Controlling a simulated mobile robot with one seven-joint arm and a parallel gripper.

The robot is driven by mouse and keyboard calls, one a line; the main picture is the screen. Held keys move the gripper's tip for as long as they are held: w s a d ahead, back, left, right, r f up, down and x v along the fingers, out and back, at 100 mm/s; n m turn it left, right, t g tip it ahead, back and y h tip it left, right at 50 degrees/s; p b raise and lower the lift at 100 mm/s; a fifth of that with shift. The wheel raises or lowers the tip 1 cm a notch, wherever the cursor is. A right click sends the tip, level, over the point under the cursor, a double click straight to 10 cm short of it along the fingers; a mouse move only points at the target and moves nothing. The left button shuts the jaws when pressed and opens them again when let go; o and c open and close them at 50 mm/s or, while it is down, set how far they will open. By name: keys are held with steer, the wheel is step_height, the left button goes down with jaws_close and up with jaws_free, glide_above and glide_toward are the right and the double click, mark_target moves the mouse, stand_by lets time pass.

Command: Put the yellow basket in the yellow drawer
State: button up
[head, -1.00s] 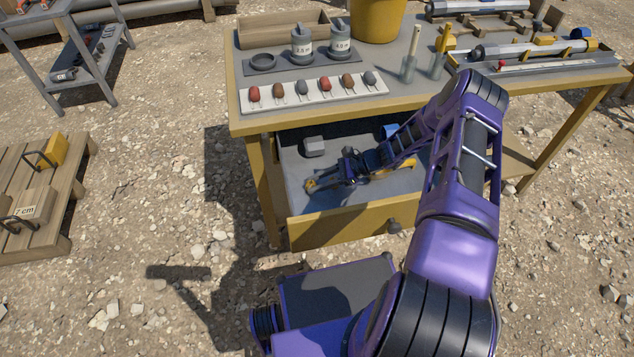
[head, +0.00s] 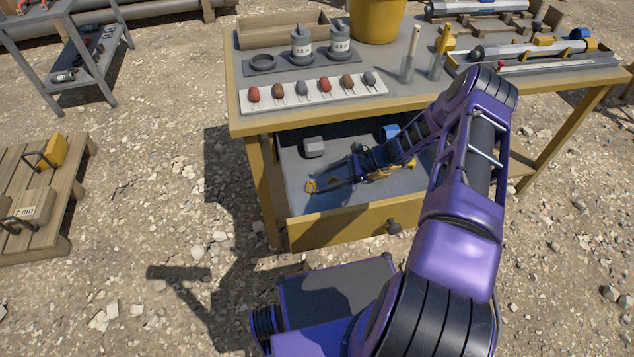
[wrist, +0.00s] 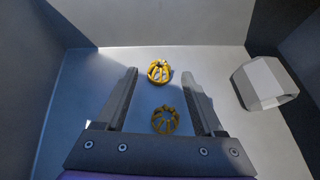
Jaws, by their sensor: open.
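The yellow drawer (head: 345,226) is pulled out under the table. A small ribbed yellow basket (head: 311,186) rests on its grey floor, toward the left side. In the wrist view this basket (wrist: 160,71) lies just beyond my fingertips, apart from them. A second similar ribbed yellow piece (wrist: 165,119) sits nearer, in shade, in line with the space between my fingers. My gripper (head: 334,179) reaches down into the drawer from the right. Its fingers are spread and empty in the wrist view (wrist: 165,85). My wrist hides part of the drawer floor.
A grey hexagonal piece (head: 313,147) lies in the drawer and also shows in the wrist view (wrist: 264,83). A blue piece (head: 390,131) is at the drawer's back. The table (head: 405,100) overhangs it, carrying a bucket (head: 376,18) and a specimen strip (head: 312,92).

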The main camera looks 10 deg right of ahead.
steer(key=v, duration=0.9)
steer(key=shift+d, duration=0.2)
